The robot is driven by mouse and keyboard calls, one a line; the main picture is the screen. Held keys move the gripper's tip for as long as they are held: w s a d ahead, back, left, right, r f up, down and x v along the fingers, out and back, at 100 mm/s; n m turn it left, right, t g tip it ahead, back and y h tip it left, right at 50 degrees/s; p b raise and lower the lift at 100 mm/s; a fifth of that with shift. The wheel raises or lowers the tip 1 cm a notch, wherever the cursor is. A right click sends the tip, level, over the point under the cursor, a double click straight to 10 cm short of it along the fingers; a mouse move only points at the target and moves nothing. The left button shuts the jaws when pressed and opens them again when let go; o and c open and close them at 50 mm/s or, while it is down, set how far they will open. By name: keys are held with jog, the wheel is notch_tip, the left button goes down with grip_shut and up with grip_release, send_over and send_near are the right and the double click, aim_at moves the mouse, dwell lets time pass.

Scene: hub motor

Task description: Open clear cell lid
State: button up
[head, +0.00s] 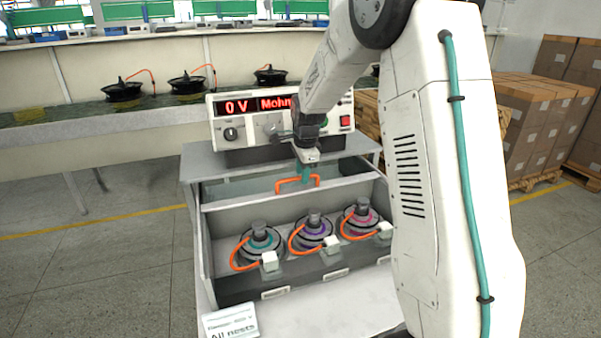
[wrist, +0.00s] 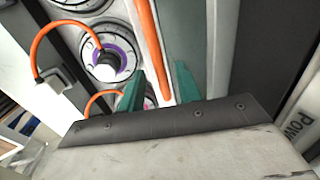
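The test cell (head: 207,250) has a clear lid whose light edge strip (head: 245,201) runs across it above the nests. An orange handle (head: 283,184) shows just above this strip. My gripper (head: 304,178) is at the handle, pointing down. In the wrist view, the teal fingers of my gripper (wrist: 158,90) are spread, with the orange handle bar (wrist: 149,45) between them. Gaps show beside the bar, so the fingers do not look closed on it. The lid looks down over the cell, though its clear pane is hard to make out.
Three hub motors, teal (head: 260,240), purple (head: 314,226) and pink (head: 361,215), sit in nests with orange cables. A meter (head: 240,122) reading 0 V stands behind the cell. A sign (head: 230,322) stands at front left. Stacked boxes (head: 535,125) are at right.

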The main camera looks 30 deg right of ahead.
notch_tip(320, 180, up, 8)
jog(key=s, duration=0.1)
jog(key=shift+s+a+f, duration=0.15)
jog(key=shift+s+f, duration=0.05)
dwell(0.5)
jog(key=s+a+r+n, duration=0.2)
jog(key=s+a+n, duration=0.3)
jog(key=s, duration=0.8)
jog(key=s+a+r+n, duration=0.2)
jog(key=s+a+n, duration=0.3)
jog(key=s+n, duration=0.3)
jog(key=s+a+r+n, duration=0.1)
jog(key=s+a+n, duration=0.4)
jog(key=s, duration=1.2)
jog(key=shift+s+r+n+g, duration=0.35)
jog(key=shift+r+n+g, duration=0.05)
jog(key=shift+n, duration=0.8)
